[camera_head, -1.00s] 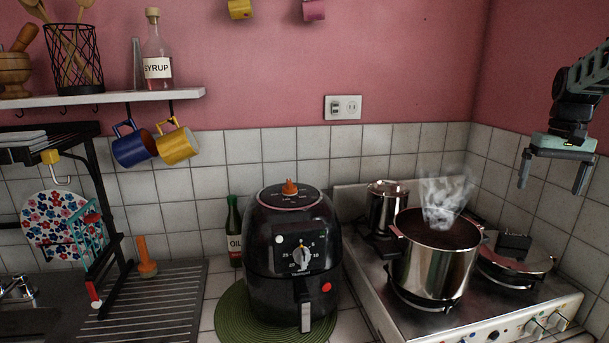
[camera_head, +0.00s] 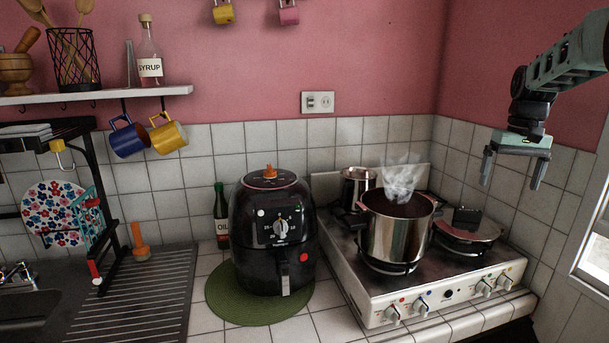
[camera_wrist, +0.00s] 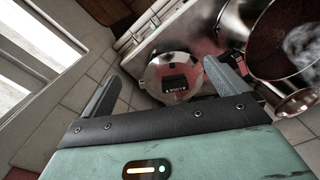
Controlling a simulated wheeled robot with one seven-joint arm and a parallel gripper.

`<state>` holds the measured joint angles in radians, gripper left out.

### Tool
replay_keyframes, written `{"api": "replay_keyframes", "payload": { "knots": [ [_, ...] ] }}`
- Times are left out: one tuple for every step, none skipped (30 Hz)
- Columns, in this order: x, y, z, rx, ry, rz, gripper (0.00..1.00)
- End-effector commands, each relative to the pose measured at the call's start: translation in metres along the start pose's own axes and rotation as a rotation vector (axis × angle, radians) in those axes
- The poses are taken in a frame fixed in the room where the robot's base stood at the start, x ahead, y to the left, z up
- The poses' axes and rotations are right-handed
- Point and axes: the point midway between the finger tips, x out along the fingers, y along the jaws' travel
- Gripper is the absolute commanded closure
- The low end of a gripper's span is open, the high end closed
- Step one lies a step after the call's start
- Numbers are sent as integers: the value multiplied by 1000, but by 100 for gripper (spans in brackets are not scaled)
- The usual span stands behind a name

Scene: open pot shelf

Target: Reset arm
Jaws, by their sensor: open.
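My gripper (camera_head: 511,170) hangs open and empty at the right of the head view, above the stove's right side. Its fingers point down and are well apart. In the wrist view the two fingers of my gripper (camera_wrist: 163,85) are spread, with nothing between them at their own height.
A steaming steel pot (camera_head: 396,228) stands on the stove (camera_head: 345,275). A black air fryer (camera_head: 273,235) sits on a green mat (camera_head: 222,304). A window (camera_head: 598,245) is at the far right. Air around my gripper is clear.

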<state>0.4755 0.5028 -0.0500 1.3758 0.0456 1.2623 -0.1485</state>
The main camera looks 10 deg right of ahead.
Motion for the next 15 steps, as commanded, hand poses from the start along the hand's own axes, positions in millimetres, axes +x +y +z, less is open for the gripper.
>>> {"api": "replay_keyframes", "payload": {
  "knots": [
    [1,-12,2,-18,2,-5,2],
    [2,-18,4,-28,2,-8,2],
    [4,-26,6,-40,2,-11,2],
    [5,-35,8,-53,2,-15,2],
    [6,-43,11,-65,1,-18,2],
    [8,-54,14,-83,3,-22,2],
    [10,-63,18,-97,3,-25,2],
    [11,-73,21,-113,3,-29,2],
    [13,-86,26,-133,3,-34,2],
    [15,-97,31,-151,3,-38,2],
    [17,-107,36,-168,3,-42,2],
    [20,-124,44,-196,3,-48,2],
    [22,-137,52,-219,2,-52,2],
    [26,-150,60,-243,0,-57,2],
    [30,-171,74,-282,0,-64,2]
  ]
}}
